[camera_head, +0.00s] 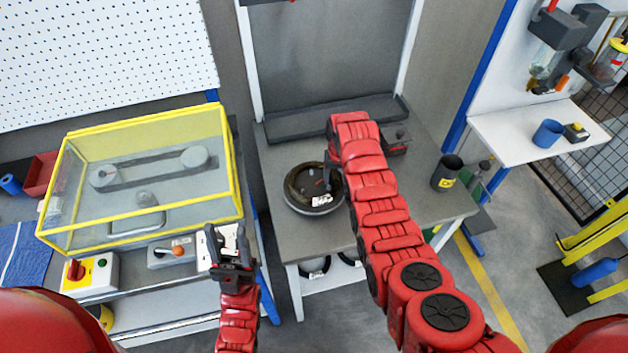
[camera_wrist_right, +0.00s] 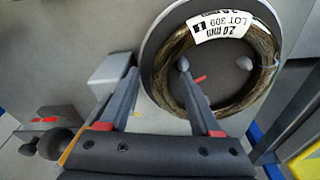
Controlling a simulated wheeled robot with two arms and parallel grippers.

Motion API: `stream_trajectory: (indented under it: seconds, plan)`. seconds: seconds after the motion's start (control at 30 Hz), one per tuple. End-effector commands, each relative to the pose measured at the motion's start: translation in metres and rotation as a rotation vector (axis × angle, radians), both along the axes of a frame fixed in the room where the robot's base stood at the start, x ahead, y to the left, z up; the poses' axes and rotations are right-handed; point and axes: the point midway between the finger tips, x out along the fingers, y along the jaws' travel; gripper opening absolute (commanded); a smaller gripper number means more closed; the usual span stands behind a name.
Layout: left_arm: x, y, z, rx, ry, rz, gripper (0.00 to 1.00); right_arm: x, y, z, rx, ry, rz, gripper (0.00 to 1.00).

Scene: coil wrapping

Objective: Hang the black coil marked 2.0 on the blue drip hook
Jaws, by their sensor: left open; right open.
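A dark, brownish-black wire coil (camera_head: 296,181) lies flat on a round dark plate on the grey workbench. In the right wrist view the coil (camera_wrist_right: 264,70) has a white label reading 2.0 mm and LOT 309. My right gripper (camera_head: 330,178) is over the coil. In its wrist view the open fingers (camera_wrist_right: 158,68) have one tip inside the ring and one outside, with the coil's left side between them; I cannot tell the height gap. My left gripper (camera_head: 227,240) is open and empty, beside the yellow-framed case. I cannot make out a blue drip hook.
The clear case with a yellow frame (camera_head: 146,122) stands at left, with a red-switch box (camera_head: 90,275) before it. A dark cup (camera_head: 446,173) stands on the bench's right. More coils (camera_head: 314,268) sit below the bench. A white shelf (camera_head: 505,135) holds a blue cup (camera_head: 547,133).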

Motion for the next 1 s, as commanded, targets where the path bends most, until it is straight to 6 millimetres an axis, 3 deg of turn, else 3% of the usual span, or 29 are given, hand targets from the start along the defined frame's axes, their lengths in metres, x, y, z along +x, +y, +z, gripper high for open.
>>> stream_trajectory:
  seconds: [0.13, 0.4, 0.5, 1.0]
  plan:
    - [0.0, 0.0, -0.0004, 0.0, 0.0, 0.0, 0.5, 0.0002, 0.0001, 0.0001, 0.0, -0.001, 0.0, 0.63]
    - [0.0, 0.0, -0.0004, 0.0, 0.0, 0.0, 0.5, 0.0003, 0.0, 0.0003, 0.0, -0.001, 0.0, 0.14]
    - [0.0, 0.0, -0.0004, 0.0, 0.0, 0.0, 0.5, 0.0003, 0.0, 0.0003, 0.0, -0.001, 0.0, 0.0]
    - [0.0, 0.0, -0.0004, 0.0, 0.0, 0.0, 0.5, 0.0003, 0.0, 0.0005, 0.0, -0.001, 0.0, 0.0]
